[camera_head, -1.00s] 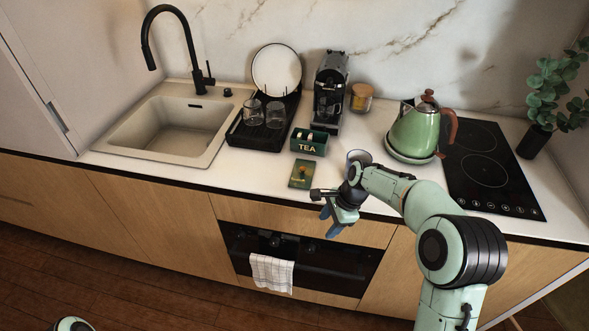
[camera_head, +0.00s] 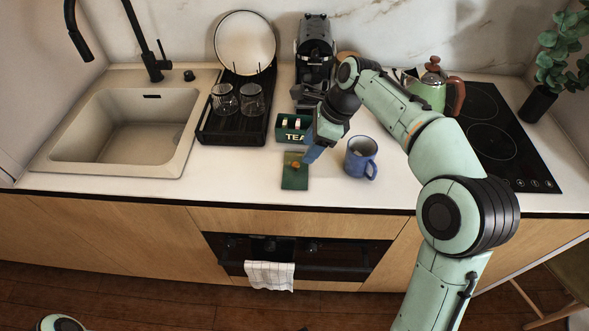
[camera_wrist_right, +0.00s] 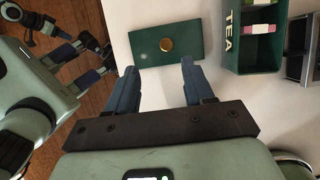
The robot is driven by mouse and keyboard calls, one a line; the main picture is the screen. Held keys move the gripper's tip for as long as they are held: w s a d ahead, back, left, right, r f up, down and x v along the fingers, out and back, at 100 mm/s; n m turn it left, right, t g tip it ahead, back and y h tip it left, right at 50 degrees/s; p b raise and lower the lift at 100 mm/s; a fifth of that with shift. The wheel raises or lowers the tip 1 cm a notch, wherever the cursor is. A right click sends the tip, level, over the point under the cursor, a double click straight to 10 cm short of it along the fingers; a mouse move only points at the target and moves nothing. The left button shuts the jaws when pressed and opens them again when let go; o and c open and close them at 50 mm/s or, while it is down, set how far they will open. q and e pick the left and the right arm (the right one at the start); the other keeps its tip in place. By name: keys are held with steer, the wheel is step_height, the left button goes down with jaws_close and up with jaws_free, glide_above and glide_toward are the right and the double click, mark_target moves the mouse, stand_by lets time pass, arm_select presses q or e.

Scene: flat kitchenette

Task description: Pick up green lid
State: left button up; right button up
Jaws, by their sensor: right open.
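The green lid (camera_head: 294,180) is a flat dark green rectangle with a small gold knob. It lies flat on the white counter in front of the green TEA box (camera_head: 294,128). My right gripper (camera_head: 310,155) is over the counter at the lid's right side, fingers pointing down. In the right wrist view, the open, empty right gripper (camera_wrist_right: 158,66) has its two blue fingers apart just short of the lid (camera_wrist_right: 188,45).
A blue mug (camera_head: 361,158) stands right of the gripper. The drying rack (camera_head: 233,130) with glasses and a plate is left of the TEA box, and a coffee machine (camera_head: 315,50) is behind. The counter left of the lid is clear.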

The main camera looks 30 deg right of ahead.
mark_target(296, 164)
steer(key=x, duration=0.5)
steer(key=w+b+x, duration=0.1)
steer(key=x, duration=0.2)
steer(key=shift+d, duration=0.25)
jaws_close()
